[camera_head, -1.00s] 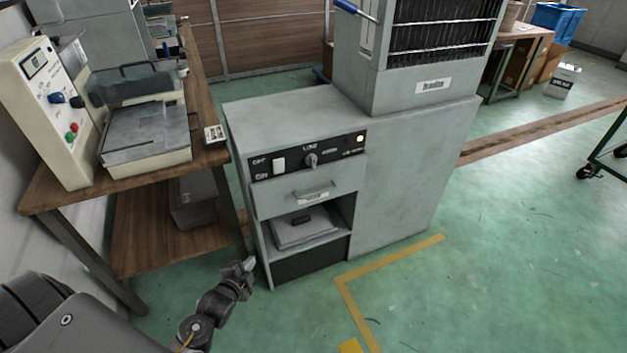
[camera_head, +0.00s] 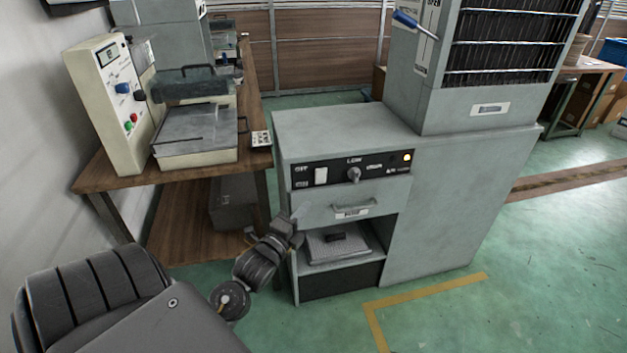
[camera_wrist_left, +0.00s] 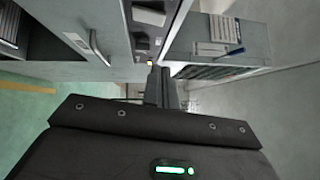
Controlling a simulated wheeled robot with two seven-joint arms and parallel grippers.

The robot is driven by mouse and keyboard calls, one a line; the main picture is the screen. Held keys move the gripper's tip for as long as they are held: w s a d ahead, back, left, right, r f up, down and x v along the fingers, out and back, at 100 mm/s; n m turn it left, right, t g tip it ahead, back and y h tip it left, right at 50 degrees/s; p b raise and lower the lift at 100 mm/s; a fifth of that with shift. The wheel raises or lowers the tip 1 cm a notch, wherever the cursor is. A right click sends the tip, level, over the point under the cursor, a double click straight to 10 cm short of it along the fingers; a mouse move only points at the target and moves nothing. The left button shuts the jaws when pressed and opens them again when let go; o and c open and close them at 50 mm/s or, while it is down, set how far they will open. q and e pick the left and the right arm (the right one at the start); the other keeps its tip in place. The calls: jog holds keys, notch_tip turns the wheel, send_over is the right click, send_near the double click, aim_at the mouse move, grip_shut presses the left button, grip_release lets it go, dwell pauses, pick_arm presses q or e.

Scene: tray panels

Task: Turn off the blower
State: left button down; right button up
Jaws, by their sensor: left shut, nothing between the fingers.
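The blower is a grey cabinet (camera_head: 440,215) with a black control panel (camera_head: 375,172) on its upper front. The panel carries a white rocker switch (camera_head: 321,175) at left, a round knob (camera_head: 353,175) in the middle and a lit orange lamp (camera_head: 407,157) at right. My left gripper (camera_head: 297,216) is shut and empty, below the switch and overlapping the drawer's left end in the head view; I cannot tell whether it touches. In the left wrist view the shut fingers (camera_wrist_left: 161,86) point toward the dark panel (camera_wrist_left: 143,42). My right gripper is not in view.
A drawer handle (camera_head: 354,205) sticks out below the panel, above an open shelf. A wooden bench (camera_head: 90,182) with a cream machine (camera_head: 108,100) stands to the left. A blue-handled lever (camera_head: 414,24) is on the upper housing. The green floor in front is clear.

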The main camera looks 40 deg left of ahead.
pick_arm(q)
send_near(318, 178)
jog(key=w+d+r, duration=0.4)
jog(key=w, duration=0.1)
jog(key=shift+w+a+r, duration=0.1)
jog(key=shift+w+a, duration=0.4)
jog(key=shift+a, duration=0.3)
jog(key=shift+w+a, duration=0.55)
jog(key=shift+a, duration=0.25)
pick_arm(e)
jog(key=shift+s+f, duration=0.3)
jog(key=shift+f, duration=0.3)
